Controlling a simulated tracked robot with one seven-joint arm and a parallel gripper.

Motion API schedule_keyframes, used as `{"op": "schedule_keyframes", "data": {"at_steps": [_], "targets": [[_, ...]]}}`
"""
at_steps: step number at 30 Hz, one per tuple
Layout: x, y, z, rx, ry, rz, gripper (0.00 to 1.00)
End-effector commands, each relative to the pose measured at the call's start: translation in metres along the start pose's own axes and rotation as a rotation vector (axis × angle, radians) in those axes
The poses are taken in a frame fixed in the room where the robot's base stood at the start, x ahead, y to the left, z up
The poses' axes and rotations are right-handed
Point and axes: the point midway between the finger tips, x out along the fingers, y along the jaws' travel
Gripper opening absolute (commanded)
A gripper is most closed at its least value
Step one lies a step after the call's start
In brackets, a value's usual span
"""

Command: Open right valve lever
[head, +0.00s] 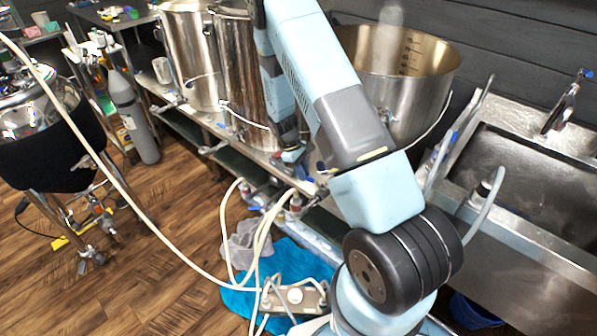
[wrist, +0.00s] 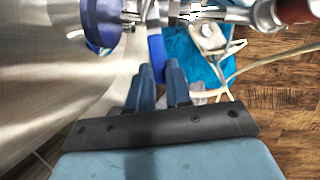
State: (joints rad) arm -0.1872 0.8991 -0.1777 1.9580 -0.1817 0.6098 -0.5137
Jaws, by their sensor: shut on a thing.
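The blue valve lever (wrist: 156,46) points down toward my gripper in the wrist view. My gripper (wrist: 160,75) has its two blue-grey fingers at the lower end of this lever, one on each side, and is shut on it. The metal valve fittings (wrist: 205,12) lie just beyond, at the top of the wrist view. In the head view my gripper (head: 290,153) is low in front of the tall steel kettles, by the shelf edge. The lever is hard to make out there, partly hidden by my arm.
A dark blue round part (wrist: 102,20) and a steel kettle wall (wrist: 45,85) are close on the left. Pale hoses (head: 150,225) run to a small pump (head: 295,295) over a blue cloth (head: 235,300). A sink (head: 525,180) stands right. The wooden floor at left is partly clear.

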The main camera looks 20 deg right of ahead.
Motion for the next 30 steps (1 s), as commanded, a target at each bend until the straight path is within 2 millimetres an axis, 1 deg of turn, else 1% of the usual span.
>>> {"op": "schedule_keyframes", "data": {"at_steps": [1,4,18,24,30], "targets": [[0.001,0.001,0.004,-0.031,-0.001,0.014,0.0],[0.002,-0.004,0.007,-0.11,-0.001,0.047,0.0],[0.007,-0.038,0.018,-0.505,0.0,0.211,0.0],[0.009,-0.047,0.024,-0.634,0.001,0.264,0.0],[0.011,-0.052,0.029,-0.718,0.002,0.3,0.0]]}}
